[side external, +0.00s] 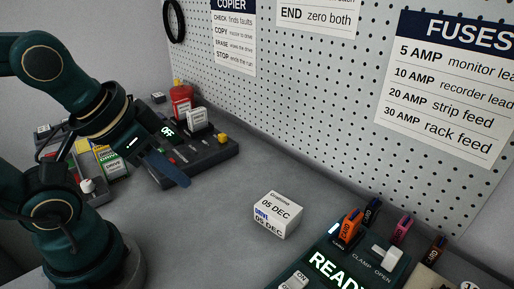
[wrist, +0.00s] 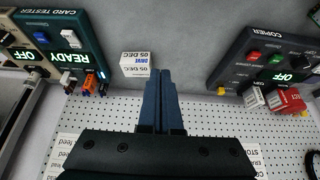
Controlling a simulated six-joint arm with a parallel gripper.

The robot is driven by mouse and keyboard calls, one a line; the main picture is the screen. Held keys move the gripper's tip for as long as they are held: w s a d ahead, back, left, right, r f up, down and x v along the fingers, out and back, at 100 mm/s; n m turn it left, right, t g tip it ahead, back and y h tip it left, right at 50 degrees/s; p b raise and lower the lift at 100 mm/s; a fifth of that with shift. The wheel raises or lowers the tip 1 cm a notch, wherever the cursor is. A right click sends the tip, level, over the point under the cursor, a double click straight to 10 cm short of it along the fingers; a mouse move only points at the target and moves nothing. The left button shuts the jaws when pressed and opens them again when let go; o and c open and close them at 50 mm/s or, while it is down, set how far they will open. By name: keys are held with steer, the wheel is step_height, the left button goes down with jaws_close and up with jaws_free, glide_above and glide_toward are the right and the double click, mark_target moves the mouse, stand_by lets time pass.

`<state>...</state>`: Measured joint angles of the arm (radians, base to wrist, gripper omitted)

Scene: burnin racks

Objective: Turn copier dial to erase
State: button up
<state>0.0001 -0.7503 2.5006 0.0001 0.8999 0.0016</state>
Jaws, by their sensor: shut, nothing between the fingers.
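The copier (side external: 212,152) is a dark box at the back of the bench, its display reading OFF. My gripper (side external: 183,182) appears in front of its near edge and hides part of it.
A white DRIVE box (side external: 277,214) stands mid-bench. The card tester (side external: 325,266), showing READY, is at the front right with several coloured cards. A red container (side external: 181,100) and a white block stand by the copier. The pegboard (side external: 300,80) closes the back.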

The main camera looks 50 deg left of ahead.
steer(key=o, duration=1)
steer(key=shift+m, duration=0.4)
steer(key=shift+a+r+m, duration=0.1)
steer(key=shift+r+m, duration=0.1)
steer(key=shift+m, duration=0.5)
steer(key=w+a+r+m+g+y, duration=0.2)
steer(key=w+a+r+m+y, duration=0.25)
steer(key=w+a+m, duration=0.75)
steer(key=s+a+f+g, duration=0.1)
steer(key=a+f, duration=0.2)
steer(key=a, duration=0.3)
steer(key=s+a+f+g, duration=0.1)
steer(key=a+f+g, duration=0.1)
steer(key=a+f, duration=0.2)
steer(key=s+a+f+g, duration=0.1)
steer(key=a+f, duration=0.3)
steer(key=a, duration=0.6)
steer(key=shift+s+a+f+n+g, duration=0.15)
steer(key=shift+s+n+g, duration=0.2)
steer(key=shift+g, duration=0.35)
steer(key=shift+s+a+f, duration=0.2)
steer(key=shift+s+f, duration=0.05)
steer(key=shift+x, duration=2.25)
